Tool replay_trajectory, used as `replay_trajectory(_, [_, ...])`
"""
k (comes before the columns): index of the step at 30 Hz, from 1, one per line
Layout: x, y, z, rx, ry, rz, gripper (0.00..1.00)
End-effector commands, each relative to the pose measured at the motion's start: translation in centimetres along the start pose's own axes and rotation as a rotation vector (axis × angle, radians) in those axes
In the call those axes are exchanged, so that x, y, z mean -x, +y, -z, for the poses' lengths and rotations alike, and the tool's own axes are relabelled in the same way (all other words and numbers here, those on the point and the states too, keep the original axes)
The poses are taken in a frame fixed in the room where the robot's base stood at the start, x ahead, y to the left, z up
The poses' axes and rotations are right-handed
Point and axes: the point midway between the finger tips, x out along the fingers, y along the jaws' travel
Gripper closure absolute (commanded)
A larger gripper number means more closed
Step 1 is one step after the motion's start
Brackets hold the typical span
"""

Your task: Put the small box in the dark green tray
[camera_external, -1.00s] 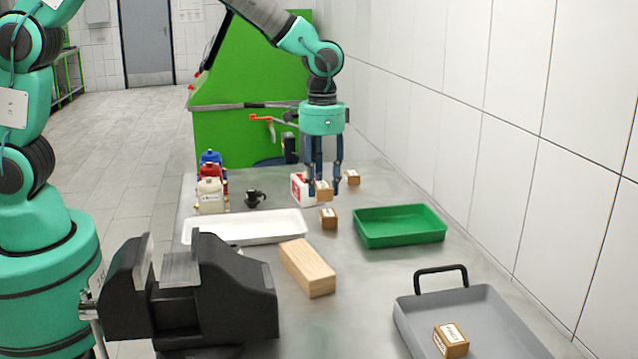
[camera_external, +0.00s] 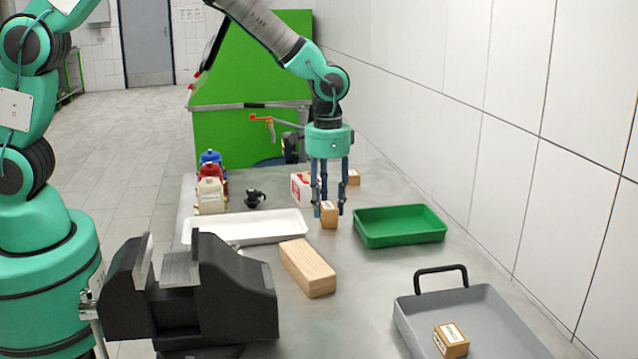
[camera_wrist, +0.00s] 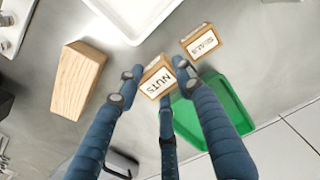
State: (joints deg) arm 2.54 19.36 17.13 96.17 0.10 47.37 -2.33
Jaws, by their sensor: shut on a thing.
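My gripper (camera_external: 329,205) points down with its fingers shut on a small brown box with a white label (camera_external: 329,216). The dark green tray (camera_external: 404,237) stands on the table just right of my gripper and looks empty. It also shows in the wrist view (camera_wrist: 228,92), partly hidden behind a finger. A second small box, labelled SEALS (camera_wrist: 201,41), lies on the table close by; in the external view the held box largely hides it.
A white tray (camera_external: 250,240) and a wooden block (camera_external: 307,268) lie to the left. A red-and-white box (camera_external: 301,188) and another small box (camera_external: 353,177) stand behind. A grey tray (camera_external: 500,340) with a small box is at front right. A tiled wall borders the right.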

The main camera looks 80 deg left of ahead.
Motion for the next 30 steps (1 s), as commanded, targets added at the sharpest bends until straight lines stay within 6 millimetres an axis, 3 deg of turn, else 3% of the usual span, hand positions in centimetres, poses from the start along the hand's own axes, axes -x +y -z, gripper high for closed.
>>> replay_trajectory(30, [-1.4,0.5,14.0,0.000,0.001,0.000,0.89])
